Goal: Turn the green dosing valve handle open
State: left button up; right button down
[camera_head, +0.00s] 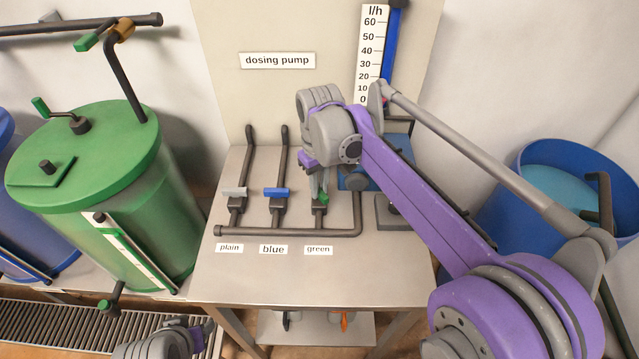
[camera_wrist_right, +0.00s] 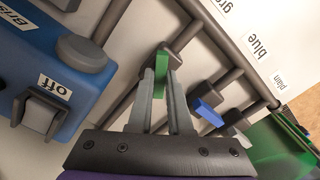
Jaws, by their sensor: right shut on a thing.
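The green dosing valve handle (camera_head: 324,197) is on the right-hand of three valves on the dosing bench, above the "green" label. My right gripper (camera_head: 318,194) reaches down on it. In the right wrist view the green handle (camera_wrist_right: 162,62) lies between the two fingers of the right gripper (camera_wrist_right: 161,76), which are shut on it. It points a different way from the blue handle; the fingers partly hide its exact angle. The blue handle (camera_head: 277,192) and the grey plain handle (camera_head: 235,192) lie crosswise on their pipes. Part of my left gripper (camera_head: 168,340) shows at the bottom left, its fingers unclear.
A dark manifold pipe (camera_head: 290,232) runs along the front of the valves. A blue box with an "off" switch (camera_wrist_right: 40,112) stands close beside the right gripper. A green tank (camera_head: 110,150) is at the left, a blue tub (camera_head: 530,160) at the right. The bench front is clear.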

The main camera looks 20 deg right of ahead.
jog(key=m, duration=0.3)
jog(key=shift+r+m+p, duration=0.1)
jog(key=shift+m+p, duration=0.2)
jog(key=shift+m, duration=1.7)
jog(key=c, duration=0.8)
grip_release()
jog(key=shift+c, duration=0.2)
notch_tip(320, 180, up, 11)
jog(key=p, duration=0.1)
